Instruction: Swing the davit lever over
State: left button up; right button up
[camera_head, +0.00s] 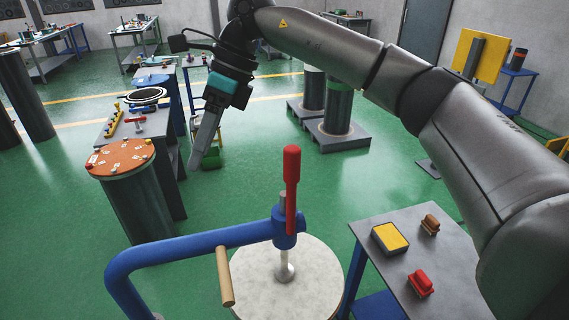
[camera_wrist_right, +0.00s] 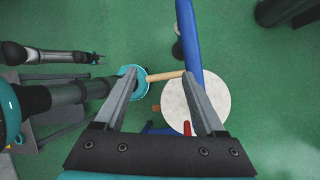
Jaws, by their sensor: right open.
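The blue bent davit arm (camera_head: 190,243) spans the foreground of the head view, with a pale wooden crossbar handle (camera_head: 225,276). An upright red-handled lever (camera_head: 291,185) stands at its hub above a round pale lid (camera_head: 315,275). My right gripper (camera_head: 194,166) is open and empty, pointing down, well above and beyond the davit. In the right wrist view, the blue arm (camera_wrist_right: 190,35) and the wooden handle (camera_wrist_right: 165,76) appear below the open fingers, apart from them. The red lever is mostly hidden there.
A small grey table (camera_head: 385,270) at right holds a yellow-topped box (camera_head: 390,238), a red-handled item (camera_head: 420,283) and a brown one (camera_head: 430,224). An orange-topped drum (camera_head: 120,158) stands left beside a grey bench (camera_head: 165,150).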

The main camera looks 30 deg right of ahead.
jog(key=s+d+r+m+h, duration=0.1)
jog(key=d+r+h, duration=0.2)
jog(key=d, duration=0.5)
jog(key=s+d+r+m+h, duration=0.15)
jog(key=d+r, duration=0.25)
jog(key=d, duration=0.4)
jog(key=b, duration=0.2)
send_over(292, 165)
jog(key=w, duration=0.1)
jog(key=shift+n+h, duration=0.25)
jog(key=shift+h, duration=0.2)
jog(key=f, duration=0.5)
jog(key=d+f, duration=0.1)
jog(key=f, duration=0.2)
jog(key=shift+w, duration=0.2)
notch_tip(292, 165, down, 8)
jog(key=shift+r+p, duration=0.25)
jog(key=shift+p, duration=0.1)
grip_shut()
